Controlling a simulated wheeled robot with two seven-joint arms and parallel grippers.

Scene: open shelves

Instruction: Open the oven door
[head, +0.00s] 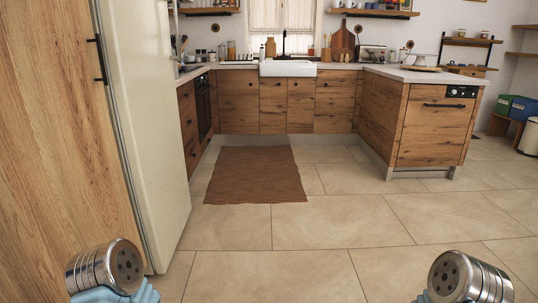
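The oven (203,103) is a dark, black-fronted unit built into the left run of wooden cabinets, seen at a steep angle. Its door looks closed, though the angle hides most of its front. It stands far ahead of me, beyond the tall fridge. Metal ends of my two arms show at the bottom left and bottom right corners. No gripper fingers are visible, so I see nothing held or touched.
A white fridge (150,120) and wooden panel (50,150) block the near left. A brown rug (257,174) lies on open tiled floor (315,225). A wooden-fronted appliance with black controls (461,91) ends the right counter. A white sink (287,69) is at the back.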

